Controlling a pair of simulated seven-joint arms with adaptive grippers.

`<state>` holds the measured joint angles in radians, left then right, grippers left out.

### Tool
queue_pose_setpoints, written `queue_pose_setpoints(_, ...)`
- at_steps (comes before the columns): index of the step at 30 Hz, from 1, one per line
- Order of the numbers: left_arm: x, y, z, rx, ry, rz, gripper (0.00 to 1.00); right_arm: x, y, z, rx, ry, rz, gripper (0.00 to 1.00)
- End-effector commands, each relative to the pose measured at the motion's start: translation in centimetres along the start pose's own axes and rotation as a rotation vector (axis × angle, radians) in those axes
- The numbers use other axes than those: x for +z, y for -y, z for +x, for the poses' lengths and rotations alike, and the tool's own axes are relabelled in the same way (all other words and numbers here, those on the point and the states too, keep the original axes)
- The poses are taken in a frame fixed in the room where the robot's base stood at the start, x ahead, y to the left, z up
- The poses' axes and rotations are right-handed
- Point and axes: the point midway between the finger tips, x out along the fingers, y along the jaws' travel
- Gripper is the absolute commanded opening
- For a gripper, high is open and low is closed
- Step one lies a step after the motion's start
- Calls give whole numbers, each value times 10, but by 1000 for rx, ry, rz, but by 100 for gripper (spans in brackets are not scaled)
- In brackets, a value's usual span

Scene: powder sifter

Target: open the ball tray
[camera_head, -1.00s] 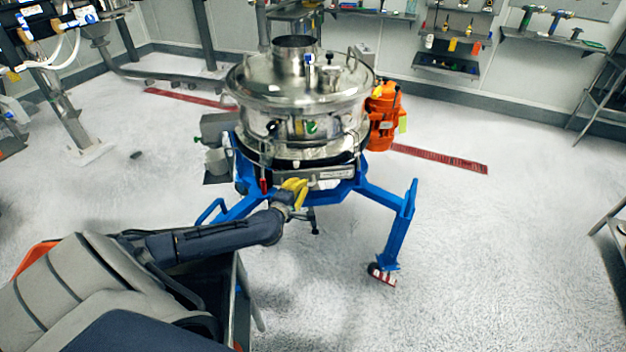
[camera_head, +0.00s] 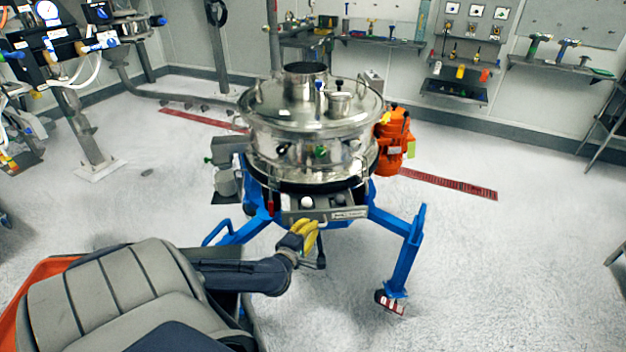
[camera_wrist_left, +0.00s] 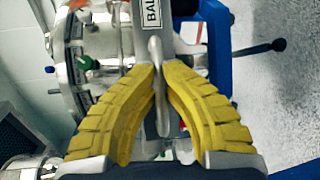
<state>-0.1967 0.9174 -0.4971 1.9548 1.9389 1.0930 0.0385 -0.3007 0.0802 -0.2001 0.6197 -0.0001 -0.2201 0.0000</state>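The ball tray (camera_head: 345,213) is a grey metal drawer at the front of the steel sifter (camera_head: 312,135). It sticks out from under the sifter body, and a white ball (camera_head: 307,202) shows inside beside a dark round thing. In the left wrist view, the tray front (camera_wrist_left: 128,22) carries a label reading "BAL", cut off by the frame. My left gripper (camera_head: 312,226), with yellow ridged fingers, is at the tray front. In the left wrist view its fingertips (camera_wrist_left: 160,72) close on both sides of the tray's grey handle (camera_wrist_left: 159,100). My right gripper is not in view.
Blue legs (camera_head: 402,262) hold up the sifter, one reaching forward right. An orange motor (camera_head: 394,138) hangs on its right side. Wall shelves with tools (camera_head: 560,65) stand at the back. The white floor at the right is mostly clear.

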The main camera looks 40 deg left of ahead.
Motion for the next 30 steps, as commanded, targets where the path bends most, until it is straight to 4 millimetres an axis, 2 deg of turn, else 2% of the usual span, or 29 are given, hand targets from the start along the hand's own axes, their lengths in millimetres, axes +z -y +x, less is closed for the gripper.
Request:
queue_pose_setpoints(2,1,4,-1,-9,2,-1,0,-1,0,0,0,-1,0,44)
queue_pose_setpoints(3,1,4,-1,-9,2,-1,7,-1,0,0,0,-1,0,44)
queue_pose_setpoints(10,1,2,0,-4,1,-1,34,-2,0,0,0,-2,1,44)
queue_pose_setpoints(20,1,-4,0,0,1,0,34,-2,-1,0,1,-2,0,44)
queue_pose_setpoints(23,2,-14,-2,1,2,-1,34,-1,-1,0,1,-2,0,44)
queue_pose_setpoints(28,5,-41,-6,4,3,1,34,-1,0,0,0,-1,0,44)
queue_pose_setpoints(29,6,-47,-7,5,4,1,39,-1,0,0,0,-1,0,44)
queue_pose_setpoints(30,7,-54,-8,7,5,1,50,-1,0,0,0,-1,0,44)
